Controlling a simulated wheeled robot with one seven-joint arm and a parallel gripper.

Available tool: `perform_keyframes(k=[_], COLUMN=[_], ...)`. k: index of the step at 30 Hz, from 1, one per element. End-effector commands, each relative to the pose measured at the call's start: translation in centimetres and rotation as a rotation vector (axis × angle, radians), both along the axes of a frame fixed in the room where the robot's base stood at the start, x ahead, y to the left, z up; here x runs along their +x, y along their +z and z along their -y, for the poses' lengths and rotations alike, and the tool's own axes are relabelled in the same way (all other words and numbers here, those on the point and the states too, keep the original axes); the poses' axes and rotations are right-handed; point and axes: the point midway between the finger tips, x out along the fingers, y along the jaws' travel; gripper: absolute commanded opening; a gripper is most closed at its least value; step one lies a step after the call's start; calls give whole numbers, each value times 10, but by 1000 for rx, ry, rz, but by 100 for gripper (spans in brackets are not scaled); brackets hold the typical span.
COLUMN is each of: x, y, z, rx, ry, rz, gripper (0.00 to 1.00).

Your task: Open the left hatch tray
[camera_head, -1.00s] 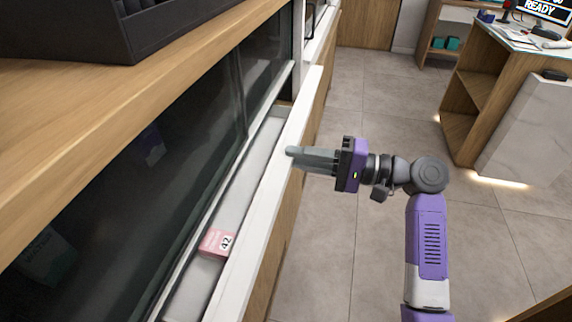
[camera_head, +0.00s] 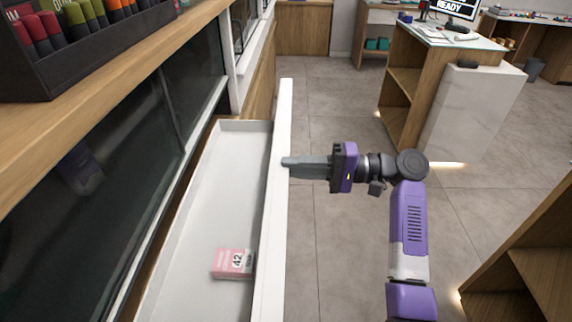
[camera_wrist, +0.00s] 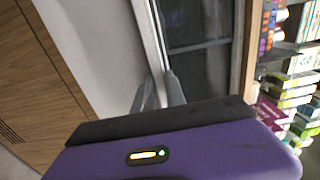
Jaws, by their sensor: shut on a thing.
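The hatch tray (camera_head: 208,205) is a long white drawer, pulled out from the wooden counter beneath the dark glass. A pink box (camera_head: 233,263) marked 42 lies inside it toward the near end. My gripper (camera_head: 287,161) reaches in from the right and is shut on the tray's white front panel (camera_head: 275,210). In the wrist view my fingers (camera_wrist: 160,90) meet a pale panel edge; the exact grip is partly hidden behind my gripper's body.
A black rack of coloured items (camera_head: 85,35) stands on the wooden counter top at the upper left. A counter with a white side panel (camera_head: 470,115) stands at the right. A wooden shelf unit (camera_head: 530,255) is at the lower right. Grey floor between is clear.

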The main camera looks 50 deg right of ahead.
Motion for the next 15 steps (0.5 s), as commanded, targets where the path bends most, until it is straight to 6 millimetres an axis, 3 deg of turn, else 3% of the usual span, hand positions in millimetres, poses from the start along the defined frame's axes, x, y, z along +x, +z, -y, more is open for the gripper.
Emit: perform_keyframes(k=[9, 10, 12, 15], x=[0, 0, 0, 0], y=[-2, -2, -2, -1], z=[1, 1, 1, 0], rx=[1, 1, 0, 1], ry=[-2, -2, -2, -1], rz=[-3, -3, -3, -2], gripper=[0, 22, 36, 38])
